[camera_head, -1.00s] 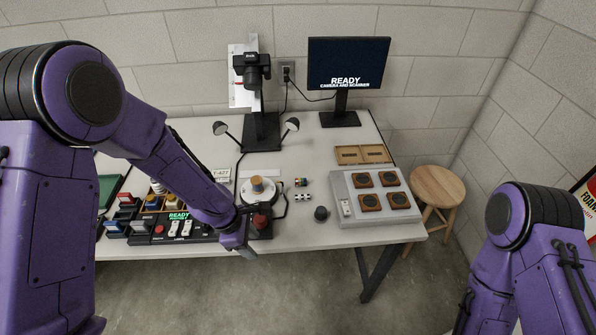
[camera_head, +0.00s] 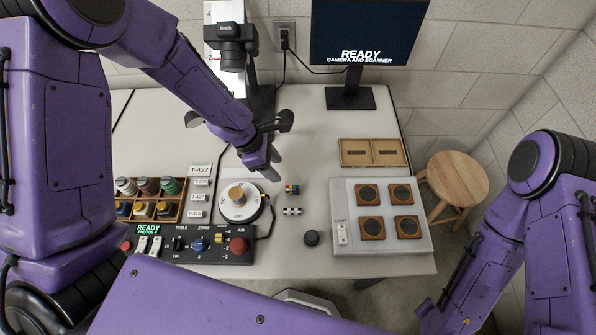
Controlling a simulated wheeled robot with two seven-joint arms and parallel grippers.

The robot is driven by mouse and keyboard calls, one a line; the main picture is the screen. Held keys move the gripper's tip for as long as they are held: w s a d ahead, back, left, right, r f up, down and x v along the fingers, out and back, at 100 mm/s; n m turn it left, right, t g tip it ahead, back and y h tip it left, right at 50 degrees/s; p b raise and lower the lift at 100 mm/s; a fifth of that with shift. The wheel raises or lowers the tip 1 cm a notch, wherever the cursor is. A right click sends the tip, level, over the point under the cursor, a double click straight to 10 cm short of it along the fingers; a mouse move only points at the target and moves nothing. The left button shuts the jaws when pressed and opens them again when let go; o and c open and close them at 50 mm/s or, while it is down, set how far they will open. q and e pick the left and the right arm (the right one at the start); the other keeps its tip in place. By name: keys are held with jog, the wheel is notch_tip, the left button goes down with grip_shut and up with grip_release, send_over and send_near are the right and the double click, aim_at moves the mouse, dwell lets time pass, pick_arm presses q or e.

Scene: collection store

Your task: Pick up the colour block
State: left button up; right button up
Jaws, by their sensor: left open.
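The colour block (camera_head: 292,189) is a small block with several coloured patches, lying on the pale table (camera_head: 325,250) to the right of a round turntable (camera_head: 237,214). A small black-and-white block (camera_head: 292,211) lies just in front of it. My left gripper (camera_head: 274,172) is open, behind and slightly left of the colour block in the picture. It points down toward the table and looks empty; the gap between its fingers is hard to make out. My right arm shows at the right, but I cannot see its gripper fingers.
A control box (camera_head: 200,247) with knobs and a red button stands in front of the turntable. A wooden tray of spools (camera_head: 181,212) is to its left. A light panel (camera_head: 345,190) with framed discs and a dark knob (camera_head: 311,238) are at the right. A camera stand and monitor (camera_head: 365,40) stand behind.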

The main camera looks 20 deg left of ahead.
pick_arm(q)
send_over(287, 188)
jog(key=s+a, duration=0.1)
jog(key=a, duration=0.1)
notch_tip(287, 188, down, 4)
jog(key=shift+f, duration=0.15)
jog(key=x, duration=0.5)
jog(key=shift+w+a+f, duration=0.1)
jog(key=shift+w+f, duration=0.1)
jog(key=shift+w, duration=0.15)
jog(key=shift+s+r, duration=0.15)
jog(key=shift+s, duration=0.05)
grip_shut()
pick_arm(e)
jog(key=shift+s, duration=0.5)
